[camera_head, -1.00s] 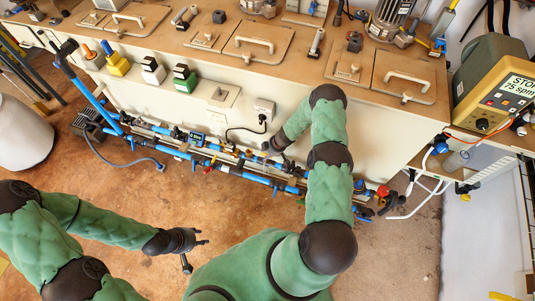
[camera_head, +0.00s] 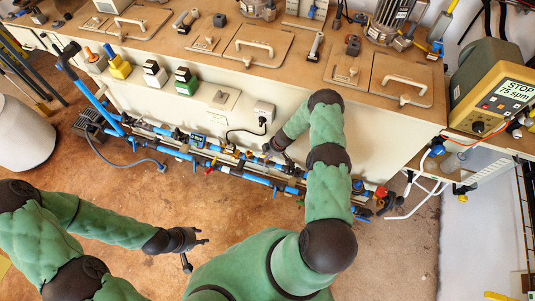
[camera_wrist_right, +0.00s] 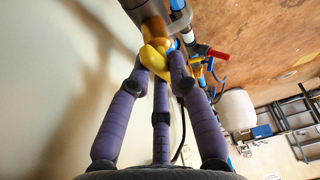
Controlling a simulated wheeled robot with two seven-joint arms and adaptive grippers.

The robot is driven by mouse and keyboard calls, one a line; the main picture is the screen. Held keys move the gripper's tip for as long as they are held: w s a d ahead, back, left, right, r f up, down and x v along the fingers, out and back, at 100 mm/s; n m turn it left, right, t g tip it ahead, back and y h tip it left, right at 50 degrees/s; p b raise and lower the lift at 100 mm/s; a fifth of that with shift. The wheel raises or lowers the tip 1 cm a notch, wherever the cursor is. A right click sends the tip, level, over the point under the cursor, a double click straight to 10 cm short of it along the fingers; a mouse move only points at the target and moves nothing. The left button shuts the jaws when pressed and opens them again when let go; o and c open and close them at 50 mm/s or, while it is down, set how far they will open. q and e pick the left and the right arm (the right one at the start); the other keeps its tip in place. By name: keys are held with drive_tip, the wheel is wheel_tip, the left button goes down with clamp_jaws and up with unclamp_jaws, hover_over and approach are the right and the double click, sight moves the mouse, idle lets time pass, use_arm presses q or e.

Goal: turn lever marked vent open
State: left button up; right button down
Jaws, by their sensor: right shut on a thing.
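A yellow lever (camera_wrist_right: 155,58) sits on a metal fitting in the right wrist view. My right gripper (camera_wrist_right: 163,66) is shut on this lever, with its purple fingers closing around it. I cannot read a vent mark on it. In the head view my right gripper (camera_head: 270,149) is at the pipe run by the bench front, and the lever there is too small to make out. My left gripper (camera_head: 196,248) is open and empty above the floor, well away from the pipes.
Blue pipes (camera_head: 174,152) with several valves run low along the bench (camera_head: 330,130). A yellow pump showing STOP (camera_head: 493,92) stands at the right.

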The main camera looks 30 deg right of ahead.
drive_tip(key=c, duration=1.1)
unclamp_jaws()
drive_tip(key=shift+c, duration=0.2)
drive_tip(key=v, duration=1.2)
